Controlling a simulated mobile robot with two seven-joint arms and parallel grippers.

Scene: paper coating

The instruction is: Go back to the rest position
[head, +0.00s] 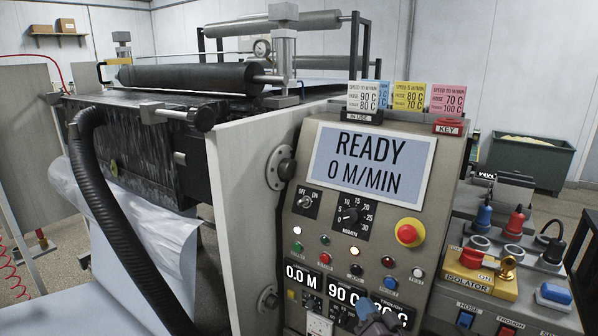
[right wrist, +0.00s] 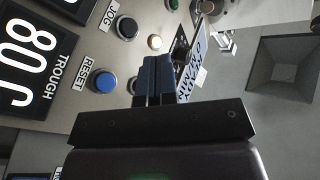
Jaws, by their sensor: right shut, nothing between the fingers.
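My right gripper (head: 366,309) shows at the bottom edge of the head view, in front of the lower part of the control panel (head: 330,225). In the right wrist view its dark blue fingers (right wrist: 155,70) are shut with nothing between them. The fingers are near the panel's buttons, with the blue RESET button (right wrist: 104,81) to their left in that view. I cannot tell whether the fingertips touch the panel. The panel's screen (head: 371,163) reads READY, 0 M/MIN. My left gripper is not in view.
A red emergency stop (head: 408,234) sits on the panel's right. Coloured cards (head: 409,96) stand on top. An isolator box (head: 480,272) with coloured plugs is at the right. A black hose (head: 105,205) and roller machine (head: 190,78) are at the left.

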